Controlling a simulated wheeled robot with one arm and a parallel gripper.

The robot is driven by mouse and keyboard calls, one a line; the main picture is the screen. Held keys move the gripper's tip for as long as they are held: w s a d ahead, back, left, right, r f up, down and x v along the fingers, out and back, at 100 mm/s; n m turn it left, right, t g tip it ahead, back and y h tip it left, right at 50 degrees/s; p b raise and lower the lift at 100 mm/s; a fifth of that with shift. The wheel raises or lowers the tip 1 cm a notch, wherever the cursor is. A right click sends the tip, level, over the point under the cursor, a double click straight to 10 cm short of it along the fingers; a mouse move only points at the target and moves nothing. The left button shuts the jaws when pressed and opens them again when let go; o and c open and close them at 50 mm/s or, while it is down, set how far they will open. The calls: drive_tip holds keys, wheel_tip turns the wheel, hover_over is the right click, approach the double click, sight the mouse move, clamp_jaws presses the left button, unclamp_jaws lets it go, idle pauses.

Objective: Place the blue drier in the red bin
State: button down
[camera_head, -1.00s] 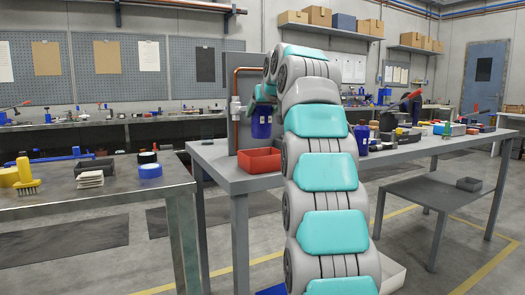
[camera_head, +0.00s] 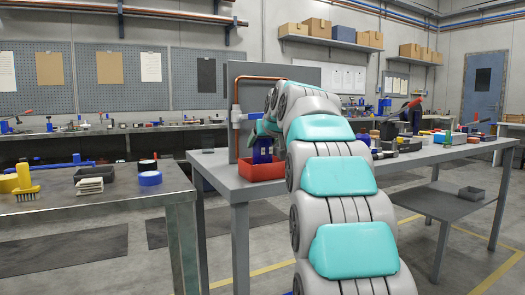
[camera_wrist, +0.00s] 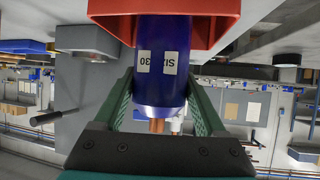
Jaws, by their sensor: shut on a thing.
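The blue drier (camera_head: 262,150) is a dark blue cylinder with a white label and copper-coloured end. It is upright at the red bin (camera_head: 262,190) on the grey table, its lower part hidden behind the bin's front wall. In the wrist view, the drier (camera_wrist: 163,85) lies between the two green fingers of my gripper (camera_wrist: 160,105), which is shut on it. The red bin (camera_wrist: 225,18) shows around the drier's far end there. Whether the drier touches the bin floor is hidden. In the head view my gripper is mostly hidden behind my arm.
A copper pipe on a grey panel (camera_head: 300,75) stands just behind the bin. Tools and small parts lie farther right on the grey table.

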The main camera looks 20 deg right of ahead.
drive_tip(key=shift+f, duration=0.95)
drive_tip(key=shift+f, duration=0.15)
unclamp_jaws()
